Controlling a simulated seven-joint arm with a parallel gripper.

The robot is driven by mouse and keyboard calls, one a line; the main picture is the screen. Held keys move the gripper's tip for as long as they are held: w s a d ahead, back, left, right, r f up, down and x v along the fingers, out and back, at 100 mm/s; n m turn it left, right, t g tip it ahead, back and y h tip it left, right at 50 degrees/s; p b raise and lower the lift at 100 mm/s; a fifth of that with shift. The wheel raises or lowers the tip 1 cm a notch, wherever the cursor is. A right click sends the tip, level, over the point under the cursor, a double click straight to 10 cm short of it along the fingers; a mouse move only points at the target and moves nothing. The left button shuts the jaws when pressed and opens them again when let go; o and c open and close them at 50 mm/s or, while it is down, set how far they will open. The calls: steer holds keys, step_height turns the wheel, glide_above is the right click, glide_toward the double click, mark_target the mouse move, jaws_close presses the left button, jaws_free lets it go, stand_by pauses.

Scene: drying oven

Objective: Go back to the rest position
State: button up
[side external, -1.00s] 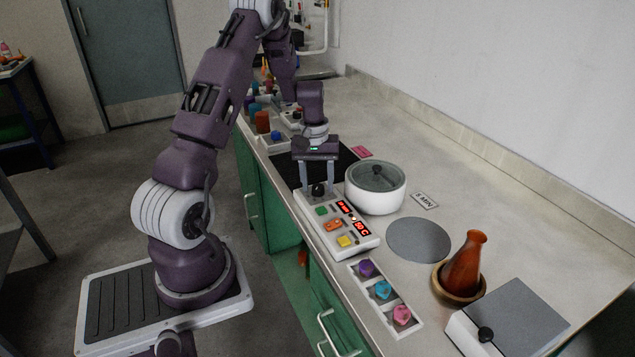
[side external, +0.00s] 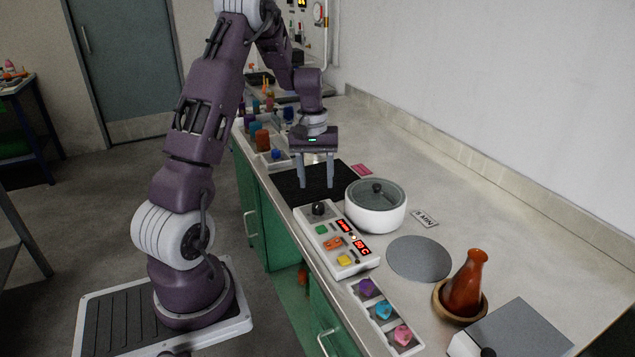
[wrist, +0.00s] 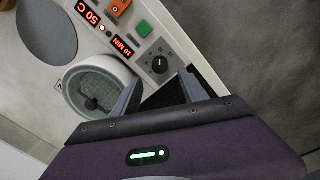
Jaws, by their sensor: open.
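My gripper (side external: 316,184) is open and empty, its two fingers pointing down above the black mat (side external: 288,190), just behind the control panel (side external: 340,240). In the wrist view my fingers (wrist: 160,95) are spread apart with nothing between them. The panel has a black knob (side external: 319,208), green, orange and yellow buttons, and red lit displays. In the wrist view the displays read 50 C and 10 MIN, and the knob (wrist: 158,65) lies clear beyond the fingertips.
A white pot with a glass lid (side external: 376,205) stands right of my gripper. Nearby are a grey disc (side external: 419,259), a "5 MIN" card (side external: 425,218), a red flask (side external: 467,283) in a wooden bowl, and a tray (side external: 384,315) of coloured knobs. The back right counter is clear.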

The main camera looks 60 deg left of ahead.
steer(key=s+d+r+m+t, duration=0.25)
steer(key=d+r+m, duration=0.35)
steer(key=d+r, duration=1.05)
steer(key=s+d+m+t, duration=0.2)
steer(key=s+d+m, duration=0.4)
steer(key=s+d, duration=0.6)
steer(key=s, duration=0.3)
steer(key=shift+s+d+r, duration=0.2)
steer(key=shift+s+r, duration=0.05)
steer(key=shift+r, duration=0.05)
steer(key=shift+t, duration=0.25)
steer(key=shift+c, duration=0.2)
